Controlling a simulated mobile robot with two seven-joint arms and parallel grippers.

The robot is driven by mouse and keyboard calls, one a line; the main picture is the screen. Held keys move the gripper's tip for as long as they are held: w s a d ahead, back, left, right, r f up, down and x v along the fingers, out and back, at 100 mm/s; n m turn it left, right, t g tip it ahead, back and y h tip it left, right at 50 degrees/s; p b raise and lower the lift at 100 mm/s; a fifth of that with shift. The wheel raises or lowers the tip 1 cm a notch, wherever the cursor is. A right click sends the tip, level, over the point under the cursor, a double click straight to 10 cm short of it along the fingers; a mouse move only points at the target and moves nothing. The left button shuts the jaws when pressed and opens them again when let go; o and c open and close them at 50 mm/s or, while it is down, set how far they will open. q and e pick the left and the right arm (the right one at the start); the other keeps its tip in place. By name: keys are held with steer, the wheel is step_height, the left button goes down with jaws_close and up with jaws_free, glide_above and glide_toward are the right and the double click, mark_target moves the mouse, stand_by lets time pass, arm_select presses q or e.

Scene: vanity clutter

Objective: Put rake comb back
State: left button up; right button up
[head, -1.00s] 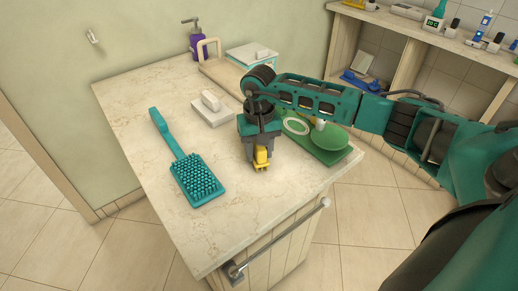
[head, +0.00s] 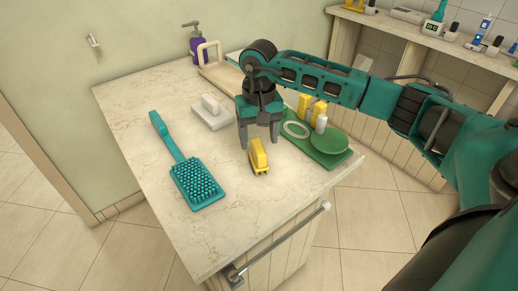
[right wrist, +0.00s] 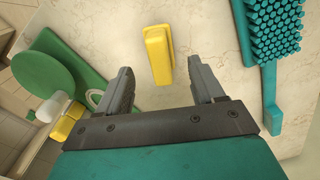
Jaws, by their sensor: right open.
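A small yellow piece (head: 258,156) with short prongs at its near end lies on the marble counter; it may be the rake comb, but I cannot tell for sure. My right gripper (head: 260,145) points down just above and behind it, open and empty. In the right wrist view the yellow piece (right wrist: 158,55) lies beyond the open fingertips (right wrist: 160,77), apart from them. A teal paddle brush (head: 197,181) with many bristles lies to the left, its handle toward the back. It also shows in the right wrist view (right wrist: 272,40). My left gripper is not in view.
A green tray (head: 330,157) holds a green round dish (head: 330,141) and a pale ring (head: 295,129). Yellow blocks (head: 304,106) and a white bottle (head: 321,123) stand by it.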

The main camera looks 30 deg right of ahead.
mark_target(259, 148)
step_height(259, 148, up, 6)
steer(key=shift+r, duration=0.1)
steer(key=shift+s, duration=0.1)
stand_by(0.6)
